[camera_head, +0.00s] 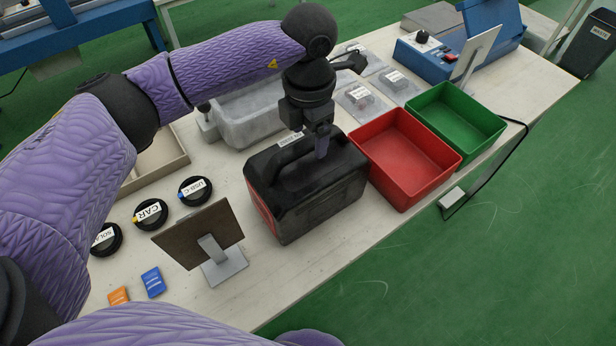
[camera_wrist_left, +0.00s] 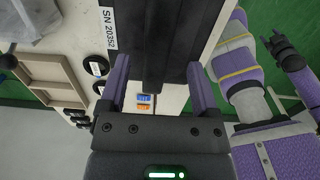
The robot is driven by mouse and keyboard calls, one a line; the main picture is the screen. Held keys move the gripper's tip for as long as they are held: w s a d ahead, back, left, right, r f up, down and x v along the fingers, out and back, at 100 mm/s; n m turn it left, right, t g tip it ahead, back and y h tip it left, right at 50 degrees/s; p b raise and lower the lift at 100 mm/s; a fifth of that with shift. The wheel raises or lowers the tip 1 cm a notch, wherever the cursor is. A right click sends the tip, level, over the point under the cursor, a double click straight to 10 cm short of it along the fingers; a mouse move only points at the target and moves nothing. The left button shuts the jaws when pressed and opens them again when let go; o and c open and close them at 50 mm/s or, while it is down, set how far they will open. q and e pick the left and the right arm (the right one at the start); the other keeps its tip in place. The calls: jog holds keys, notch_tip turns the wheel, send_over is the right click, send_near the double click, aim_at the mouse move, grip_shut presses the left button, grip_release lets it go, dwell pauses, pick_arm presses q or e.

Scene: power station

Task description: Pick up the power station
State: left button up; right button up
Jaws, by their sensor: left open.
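The power station (camera_head: 325,198) is a black box with a top handle (camera_head: 298,160) and a red front edge. It stands upright on the table in the middle of the head view. My left gripper (camera_head: 320,148) points down at the handle from above. In the left wrist view its two purple fingers (camera_wrist_left: 158,66) are open, with the dark handle bar (camera_wrist_left: 160,45) between them and gaps on both sides. A label reading SN 20352 (camera_wrist_left: 109,28) shows beside it. My right gripper (camera_wrist_left: 284,48) is small at the right of the wrist view, away from the power station.
A red bin (camera_head: 405,158) stands close to the power station's right side, with a green bin (camera_head: 457,120) beyond. A tilted panel on a stand (camera_head: 200,235) is at front left. Round black coils (camera_head: 150,214) lie left.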

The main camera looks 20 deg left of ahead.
aim_at(308, 142)
pick_arm(q)
notch_tip(308, 142, down, 4)
jog(key=shift+w+a+b, duration=0.1)
jog(key=shift+w+b, duration=0.05)
jog(key=shift+b, duration=0.2)
jog(key=shift+r, duration=0.1)
grip_shut()
jog(key=shift+r, duration=0.15)
dwell(0.8)
